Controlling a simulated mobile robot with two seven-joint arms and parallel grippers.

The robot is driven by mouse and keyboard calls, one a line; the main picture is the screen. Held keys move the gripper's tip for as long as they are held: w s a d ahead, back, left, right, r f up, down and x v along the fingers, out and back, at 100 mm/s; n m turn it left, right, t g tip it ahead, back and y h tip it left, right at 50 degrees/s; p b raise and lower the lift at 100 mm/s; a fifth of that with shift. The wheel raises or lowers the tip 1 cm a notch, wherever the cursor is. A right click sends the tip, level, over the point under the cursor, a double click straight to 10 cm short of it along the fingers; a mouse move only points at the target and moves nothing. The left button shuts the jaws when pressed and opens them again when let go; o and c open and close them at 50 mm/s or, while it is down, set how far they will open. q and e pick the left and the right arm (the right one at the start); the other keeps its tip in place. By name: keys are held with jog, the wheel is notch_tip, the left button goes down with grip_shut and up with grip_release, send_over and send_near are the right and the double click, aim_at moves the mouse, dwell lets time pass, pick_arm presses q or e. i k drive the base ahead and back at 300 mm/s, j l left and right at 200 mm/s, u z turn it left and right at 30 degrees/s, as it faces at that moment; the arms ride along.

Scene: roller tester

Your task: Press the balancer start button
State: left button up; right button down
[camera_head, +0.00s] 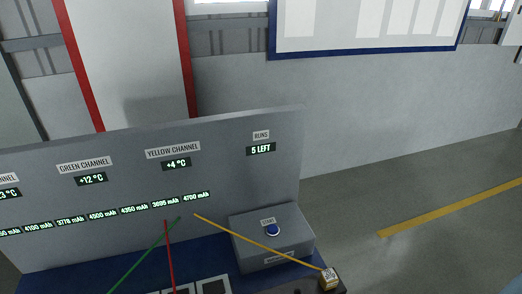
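A round blue button (273,229) sits on top of a grey box (272,255) at the right end of the bench. A small label (267,221) lies just behind the button; it seems to read "START". Nothing touches the button. The lettering on the box's front label is too small to read. Neither of my grippers shows in the head view.
A grey panel (230,180) with lit displays stands behind the box; its "RUNS" display (261,149) reads "5 LEFT". Green, red and yellow wires (258,243) cross the dark blue bench. Open floor lies right.

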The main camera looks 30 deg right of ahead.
aim_at(272, 229)
jog(key=k+j+u, duration=0.1)
jog(key=j+u, duration=0.45)
jog(key=z, duration=2.2)
jog(key=l, duration=0.1)
